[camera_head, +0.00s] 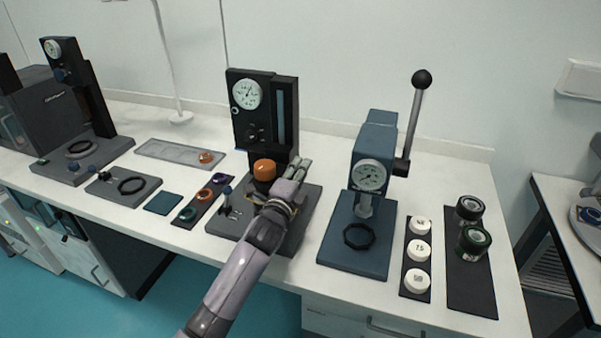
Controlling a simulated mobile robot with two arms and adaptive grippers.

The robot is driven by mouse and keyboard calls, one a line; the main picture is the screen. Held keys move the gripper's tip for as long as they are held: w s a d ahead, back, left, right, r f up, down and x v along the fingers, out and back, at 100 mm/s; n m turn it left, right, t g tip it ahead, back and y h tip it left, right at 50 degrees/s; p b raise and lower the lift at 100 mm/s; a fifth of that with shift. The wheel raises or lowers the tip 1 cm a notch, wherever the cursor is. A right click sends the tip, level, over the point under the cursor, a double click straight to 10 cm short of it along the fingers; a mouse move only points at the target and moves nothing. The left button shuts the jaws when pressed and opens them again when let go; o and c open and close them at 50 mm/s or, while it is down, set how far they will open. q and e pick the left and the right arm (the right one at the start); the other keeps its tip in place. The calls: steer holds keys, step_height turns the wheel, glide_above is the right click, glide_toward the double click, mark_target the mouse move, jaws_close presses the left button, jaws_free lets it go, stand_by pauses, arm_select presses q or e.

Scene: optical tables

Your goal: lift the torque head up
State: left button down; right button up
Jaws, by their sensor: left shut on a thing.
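The torque head, seen as an orange rounded cap (264,169), sits low in front of the dark upright column (263,112) of the middle tester, above its grey base (304,222). My left gripper (280,178) reaches in from the front, close against the right side of the head, and is shut on it. The wrist and fingers hide the head's lower right part and the exact contact. The column has a round white gauge (247,93). My right gripper is not in view.
A blue press (375,145) with a tall black-knobbed lever (422,79) stands close to the right. White round weights (418,250) and dark jars (474,241) lie beyond it. A strip with coloured rings (205,194) and a grey tray (170,151) are at left.

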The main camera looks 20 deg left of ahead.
arm_select(q)
step_height(320, 180, up, 7)
steer(key=p, duration=0.4)
steer(key=shift+p, duration=0.35)
steer(key=shift+f, duration=0.15)
steer(key=c, duration=1.3)
jaws_free()
steer(key=shift+f, duration=0.1)
steer(key=s, duration=1.2)
steer(key=shift+a, duration=0.2)
